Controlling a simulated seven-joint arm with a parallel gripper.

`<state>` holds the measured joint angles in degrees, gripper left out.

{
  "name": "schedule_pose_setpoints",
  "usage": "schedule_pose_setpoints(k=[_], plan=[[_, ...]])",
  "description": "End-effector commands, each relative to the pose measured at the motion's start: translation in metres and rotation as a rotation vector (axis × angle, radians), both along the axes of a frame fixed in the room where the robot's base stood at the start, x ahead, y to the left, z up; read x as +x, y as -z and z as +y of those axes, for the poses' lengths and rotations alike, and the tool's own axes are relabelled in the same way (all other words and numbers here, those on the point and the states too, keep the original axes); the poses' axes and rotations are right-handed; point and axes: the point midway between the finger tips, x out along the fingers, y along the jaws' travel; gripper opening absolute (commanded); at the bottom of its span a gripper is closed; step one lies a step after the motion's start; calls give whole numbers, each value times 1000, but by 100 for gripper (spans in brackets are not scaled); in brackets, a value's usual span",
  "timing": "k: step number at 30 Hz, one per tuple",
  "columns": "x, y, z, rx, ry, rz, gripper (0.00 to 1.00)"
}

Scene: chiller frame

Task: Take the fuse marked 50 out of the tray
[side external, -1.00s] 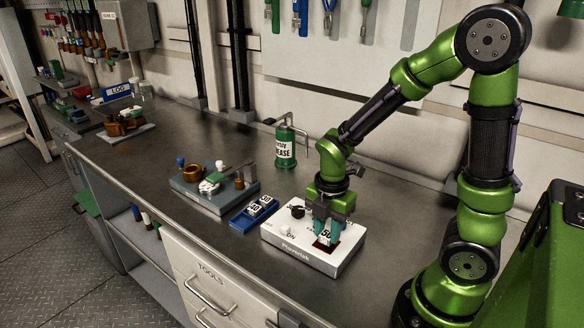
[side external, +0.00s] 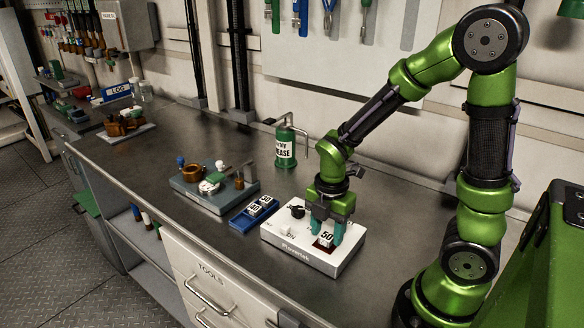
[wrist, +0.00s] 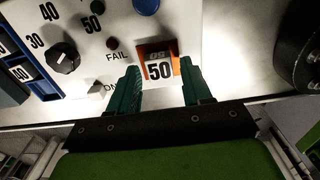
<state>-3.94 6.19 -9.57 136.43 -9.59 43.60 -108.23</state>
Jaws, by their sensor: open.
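The white fuse marked 50 (side external: 327,238) sits in the square recess of a white tester box (side external: 283,250), not in the tray. It also shows in the wrist view (wrist: 159,71), upright in the orange-lit recess. My gripper (side external: 328,231) is open just above the box, with its teal fingers apart on either side of the fuse. In the wrist view my gripper (wrist: 160,82) shows a gap between its fingers and the fuse.
The box has a black dial (wrist: 63,58), a FAIL label and a switch. A grey fixture (side external: 206,194) with small parts stands left of the tray. A green grease can (side external: 286,150) stands behind.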

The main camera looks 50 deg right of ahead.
Motion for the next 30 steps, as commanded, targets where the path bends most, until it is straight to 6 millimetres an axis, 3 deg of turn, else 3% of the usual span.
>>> schedule_pose_setpoints(k=[22, 30], plan=[[1, -60, 0, -1, -1, -4, 49], [0, -67, 0, 0, 0, -1, 49]])
